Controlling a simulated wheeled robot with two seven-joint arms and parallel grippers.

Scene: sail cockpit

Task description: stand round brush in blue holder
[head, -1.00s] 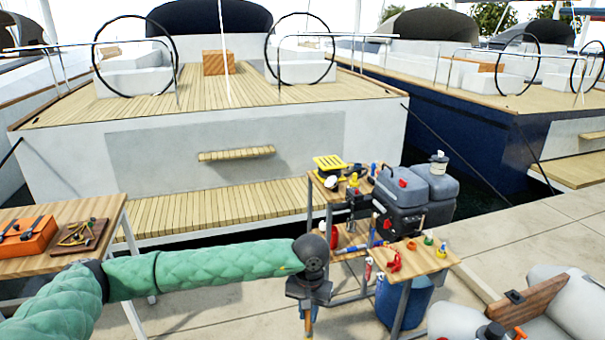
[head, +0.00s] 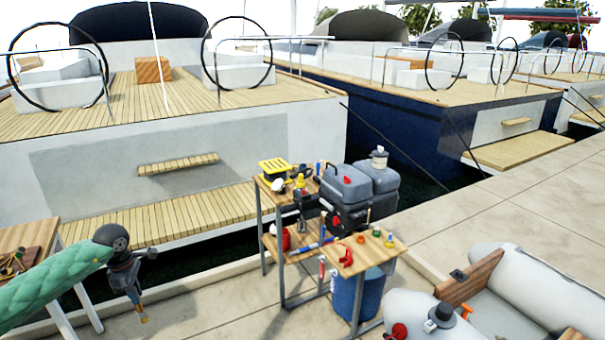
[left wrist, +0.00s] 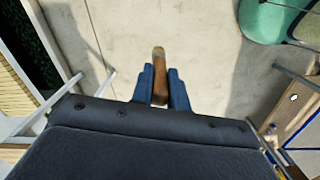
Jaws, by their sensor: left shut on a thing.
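My left gripper (head: 133,292) hangs pointing down at the lower left of the head view, over the pavement and left of the work stand. In the left wrist view its blue fingers (left wrist: 161,88) are shut on a brown wooden handle (left wrist: 159,62), which I take to be the round brush. In the head view only a small tan end (head: 144,319) shows below the fingers; no bristles can be made out. A blue round container (head: 357,296) stands under the stand's lower wooden top, apart from the gripper; I cannot tell whether it is the blue holder. My right gripper is out of view.
A grey inflatable dinghy (head: 500,258) lies at the lower right. A wooden table (head: 30,236) is at the left edge. Bare pavement (head: 210,318) lies between gripper and stand.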

